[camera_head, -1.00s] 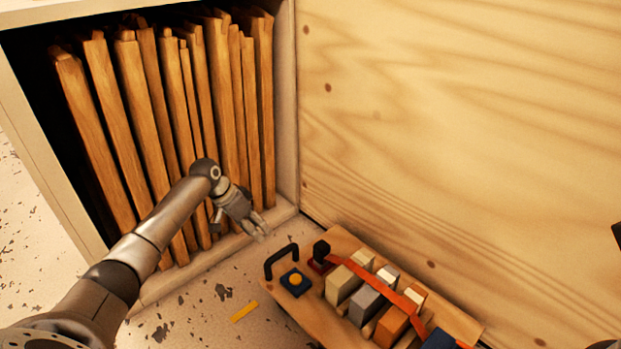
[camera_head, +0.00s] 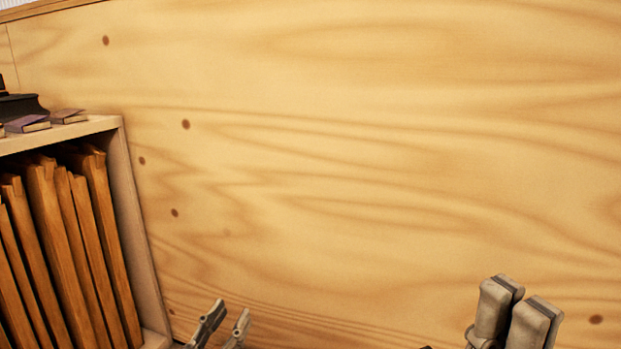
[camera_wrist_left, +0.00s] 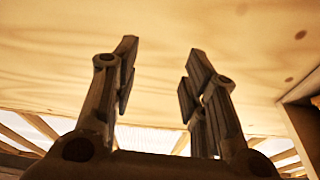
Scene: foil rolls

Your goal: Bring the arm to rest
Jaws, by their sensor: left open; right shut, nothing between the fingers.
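My left gripper (camera_head: 222,325) shows at the bottom of the head view, left of the middle, with its two fingers apart and pointing up. It is open and empty. My right gripper (camera_head: 516,312) is at the lower right of the head view. Its two pale fingers stand close together with nothing seen between them. The arms behind both grippers are mostly below the picture.
A plywood wall (camera_head: 380,170) fills most of the head view. At the left a shelf unit (camera_head: 140,220) holds several upright wooden boards (camera_head: 62,240). Flat blocks (camera_head: 68,116) and a dark object (camera_head: 20,106) lie on its top. The space between my grippers is clear.

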